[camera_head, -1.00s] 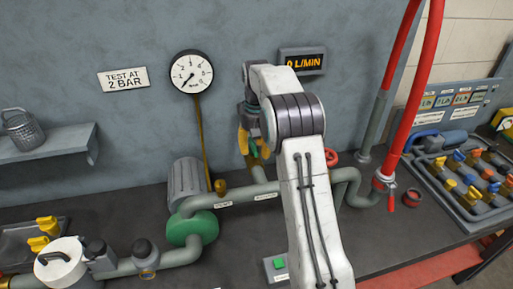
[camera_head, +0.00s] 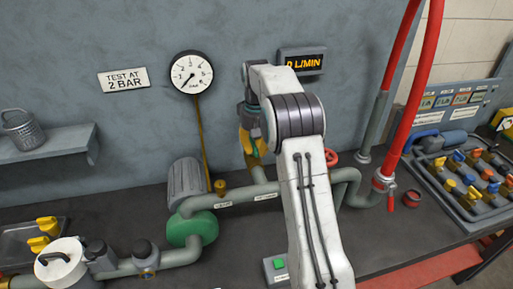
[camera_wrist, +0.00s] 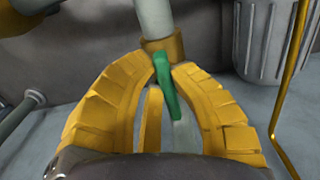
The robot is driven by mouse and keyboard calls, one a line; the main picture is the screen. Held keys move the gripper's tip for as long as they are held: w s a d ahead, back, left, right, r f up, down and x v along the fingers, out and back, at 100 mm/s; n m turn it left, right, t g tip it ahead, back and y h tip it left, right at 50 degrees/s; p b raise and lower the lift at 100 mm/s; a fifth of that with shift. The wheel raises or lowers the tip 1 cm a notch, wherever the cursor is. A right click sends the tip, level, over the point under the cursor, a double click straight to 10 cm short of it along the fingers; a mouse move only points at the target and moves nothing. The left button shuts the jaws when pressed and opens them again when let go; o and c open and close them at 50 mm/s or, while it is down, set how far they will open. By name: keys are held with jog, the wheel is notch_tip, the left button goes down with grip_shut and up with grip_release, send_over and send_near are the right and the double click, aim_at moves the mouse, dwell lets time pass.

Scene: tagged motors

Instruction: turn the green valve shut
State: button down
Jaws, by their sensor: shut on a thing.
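The green valve handle (camera_wrist: 164,84) shows in the wrist view as a narrow lever below a brass collar (camera_wrist: 163,52) on a grey pipe. My gripper (camera_wrist: 161,66) has its yellow fingers on both sides of the lever and is shut on it. In the head view my gripper (camera_head: 252,145) is at the pipe in front of the wall, partly covered by my arm. The green handle is mostly hidden there.
A green round pump part (camera_head: 195,229) and pipework lie left of my arm. A red handwheel (camera_head: 332,157) and red hose (camera_head: 413,95) are to the right. A pressure gauge (camera_head: 191,72) and a flow display (camera_head: 302,61) reading 0 L/MIN hang on the wall.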

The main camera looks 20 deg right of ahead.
jog(key=n+p, duration=0.2)
jog(key=n, duration=0.1)
jog(key=shift+d+r, duration=0.1)
jog(key=shift+d, duration=0.15)
jog(key=n, duration=0.2)
jog(key=n+p, duration=0.2)
jog(key=n, duration=0.1)
jog(key=shift+w+d+n, duration=0.25)
jog(key=shift+d+n, duration=0.05)
jog(key=shift+d, duration=0.05)
jog(key=n, duration=0.1)
jog(key=n+p, duration=0.1)
jog(key=n, duration=0.1)
jog(key=n+p, duration=0.1)
jog(key=shift+w+d+n, duration=0.2)
jog(key=shift+w+n, duration=0.1)
jog(key=shift+w+f+n+p, duration=0.1)
jog(key=shift+n+p, duration=0.1)
jog(key=shift+n, duration=0.55)
jog(key=shift+w+f+n+p, duration=0.1)
jog(key=shift+w+n+p, duration=0.1)
jog(key=shift+n, duration=0.6)
jog(key=shift+w+n+p, duration=0.1)
jog(key=shift+n+p, duration=0.1)
jog(key=shift+n, duration=0.55)
jog(key=c, duration=1.1)
grip_release()
